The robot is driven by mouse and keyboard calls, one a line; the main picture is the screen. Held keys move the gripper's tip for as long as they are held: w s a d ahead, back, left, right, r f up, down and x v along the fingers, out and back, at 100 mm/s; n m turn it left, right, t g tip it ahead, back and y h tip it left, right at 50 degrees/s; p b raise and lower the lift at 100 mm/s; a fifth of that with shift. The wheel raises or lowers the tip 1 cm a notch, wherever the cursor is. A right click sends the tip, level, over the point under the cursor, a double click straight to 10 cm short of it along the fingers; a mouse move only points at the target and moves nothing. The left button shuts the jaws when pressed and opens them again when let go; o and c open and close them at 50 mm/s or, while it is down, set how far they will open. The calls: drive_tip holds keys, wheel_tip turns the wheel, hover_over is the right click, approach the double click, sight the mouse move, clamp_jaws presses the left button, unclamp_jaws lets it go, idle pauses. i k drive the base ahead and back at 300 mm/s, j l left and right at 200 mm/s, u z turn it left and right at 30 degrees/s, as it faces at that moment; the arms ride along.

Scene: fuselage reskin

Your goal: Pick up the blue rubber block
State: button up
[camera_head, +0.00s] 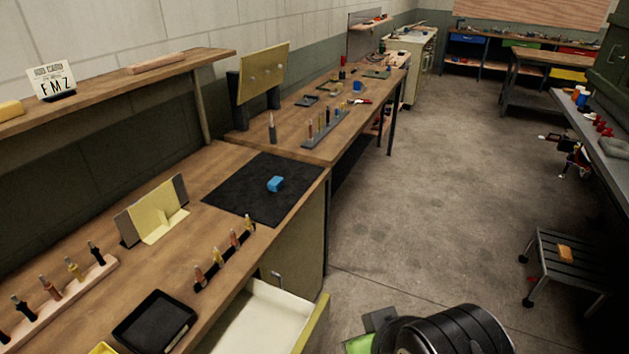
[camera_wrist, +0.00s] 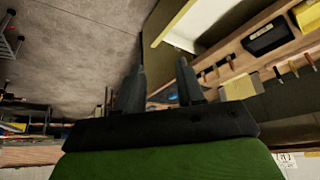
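The blue rubber block (camera_head: 275,184) lies on a black mat (camera_head: 240,200) on the wooden workbench, right of the mat's middle in the head view. Nothing touches it except the mat. My gripper (camera_wrist: 160,68) shows in the wrist view with its two dark fingers apart and nothing between them. It is away from the block, off the bench's open side.
Left of the mat stands a yellow panel in a holder (camera_head: 152,210). In front are a rack of screwdrivers (camera_head: 225,262), a black tray (camera_head: 155,322) and an open drawer (camera_head: 265,318) jutting into the aisle. The floor (camera_head: 440,200) beyond is clear; a stool (camera_head: 570,262) stands right.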

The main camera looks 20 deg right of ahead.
sight(276, 183)
drive_tip(key=i+l+u, duration=0.25)
drive_tip(key=u, duration=0.2)
drive_tip(key=i+l+u, duration=0.3)
drive_tip(key=u, duration=0.15)
drive_tip(key=i+l+u, duration=0.15)
drive_tip(key=l+u, duration=0.3)
drive_tip(key=i+l+u, duration=0.1)
drive_tip(key=l+u, duration=1.3)
drive_tip(key=l, duration=0.15)
drive_tip(key=k+l+u, duration=0.2)
drive_tip(key=l+u, duration=0.25)
